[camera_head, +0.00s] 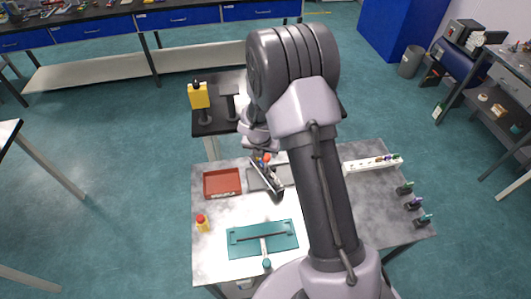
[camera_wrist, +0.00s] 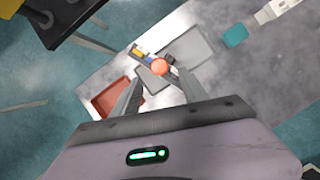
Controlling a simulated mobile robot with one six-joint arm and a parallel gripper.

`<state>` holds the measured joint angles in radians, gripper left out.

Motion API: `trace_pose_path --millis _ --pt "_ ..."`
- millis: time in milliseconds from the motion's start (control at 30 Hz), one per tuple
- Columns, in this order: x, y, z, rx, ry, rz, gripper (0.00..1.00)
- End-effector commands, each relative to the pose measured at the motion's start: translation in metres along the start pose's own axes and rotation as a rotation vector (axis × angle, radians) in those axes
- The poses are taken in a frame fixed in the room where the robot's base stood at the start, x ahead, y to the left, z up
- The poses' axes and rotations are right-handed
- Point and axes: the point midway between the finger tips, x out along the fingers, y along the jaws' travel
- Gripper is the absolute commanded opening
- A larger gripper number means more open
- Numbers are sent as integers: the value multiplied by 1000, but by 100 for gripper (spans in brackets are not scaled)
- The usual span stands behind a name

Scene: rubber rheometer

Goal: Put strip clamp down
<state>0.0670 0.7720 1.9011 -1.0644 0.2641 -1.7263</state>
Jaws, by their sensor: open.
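My gripper (camera_head: 266,178) is open above the trays at the back of the grey table. In the wrist view its two fingers (camera_wrist: 160,76) stand apart. A small object with a round orange knob (camera_wrist: 160,67) and yellow and dark parts shows between and just beyond the fingertips. It may be the strip clamp, but I cannot tell for sure. In the head view the orange knob (camera_head: 266,157) shows beside my gripper, partly hidden by my arm. I cannot tell whether the object rests on a surface or whether a finger touches it.
A red tray (camera_head: 222,195) and a grey tray (camera_head: 256,183) lie near my gripper. A white rack (camera_head: 360,166) and several small clips stand right. My arm hides the middle.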

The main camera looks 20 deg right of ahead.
Motion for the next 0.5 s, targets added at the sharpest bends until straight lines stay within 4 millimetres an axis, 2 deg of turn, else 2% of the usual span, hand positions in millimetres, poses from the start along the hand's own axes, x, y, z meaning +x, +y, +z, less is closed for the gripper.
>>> trace_pose_path --millis 67,133,167,267,300,367,400,467,500 --pt "-12 0 2 24 -4 0 51" --pt "-41 -3 12 167 -26 -1 51" --pt "-62 -6 18 279 -40 1 51" --pt "-157 -24 23 845 -72 26 51" --pt "-196 -34 14 1109 -64 46 51" --pt "-250 -47 -7 1496 -25 79 51" --pt "-280 -54 -27 1745 23 98 51" --pt "-319 -61 -59 2088 123 118 51" --pt "-339 -64 -82 2288 204 119 51"
